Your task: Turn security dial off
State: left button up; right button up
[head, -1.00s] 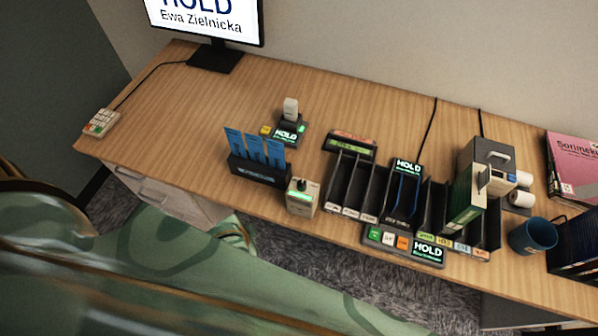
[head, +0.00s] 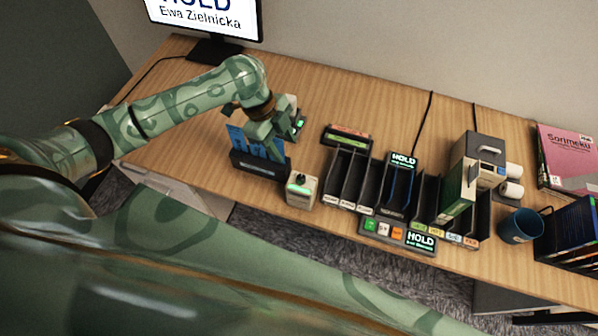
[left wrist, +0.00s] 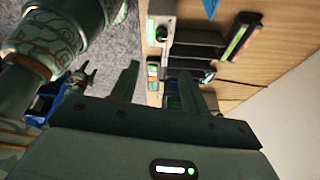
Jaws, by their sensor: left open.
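The security dial seems to be the black knob on a small pale box (head: 301,190) with a green light, at the desk's front edge in the head view. A pale box with a dark knob also shows at the top of the left wrist view (left wrist: 160,30). My left gripper (head: 272,148) is over the blue-card holder, up and left of the dial box and apart from it. Its two fingers stand apart and empty in the left wrist view (left wrist: 170,82). A dark forked shape at the left of that view may be my right gripper; its state is unclear.
The blue-card holder (head: 258,168) stands left of the dial box. Black sorter slots (head: 345,180) and a button panel (head: 383,231) are close on its right. A monitor (head: 205,18) stands at the back left. The desk's back middle is clear.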

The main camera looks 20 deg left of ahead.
aim_at(301, 177)
pick_arm(q)
jog(key=shift+g+h, duration=0.3)
jog(key=b+x, duration=0.1)
jog(key=x, duration=0.3)
jog(key=a+b+x, duration=0.1)
jog(key=x, duration=0.4)
jog(key=w+b+x, duration=0.1)
jog(key=x, duration=0.3)
jog(key=shift+f, duration=0.65)
jog(key=c, duration=1)
